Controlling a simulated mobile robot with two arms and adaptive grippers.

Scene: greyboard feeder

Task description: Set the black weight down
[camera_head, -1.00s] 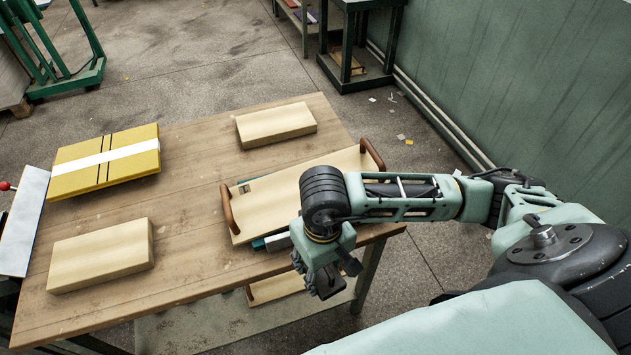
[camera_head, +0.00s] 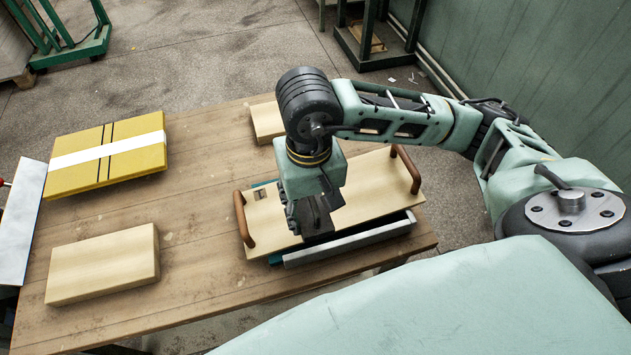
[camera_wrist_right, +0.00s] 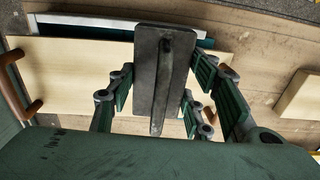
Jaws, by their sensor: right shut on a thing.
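The black weight (camera_wrist_right: 180,68) is a dark, flat rectangular block with a raised bar. In the right wrist view it sits between the green-padded fingers of my right gripper (camera_wrist_right: 160,98), which is shut on it. In the head view my right gripper (camera_head: 308,212) points down over the pale wooden board with brown handles (camera_head: 372,182). The weight (camera_head: 317,220) shows there only as a dark shape below the fingers. Whether its underside touches the board is hard to tell. My left gripper is not in view.
A grey-edged tray (camera_head: 350,241) lies under the board at the table's front. Pale blocks stand at the front left (camera_head: 103,262) and behind my wrist (camera_head: 266,120). A yellow pad with a white band (camera_head: 70,174) lies at the back left. The table (camera_head: 195,215) between is clear.

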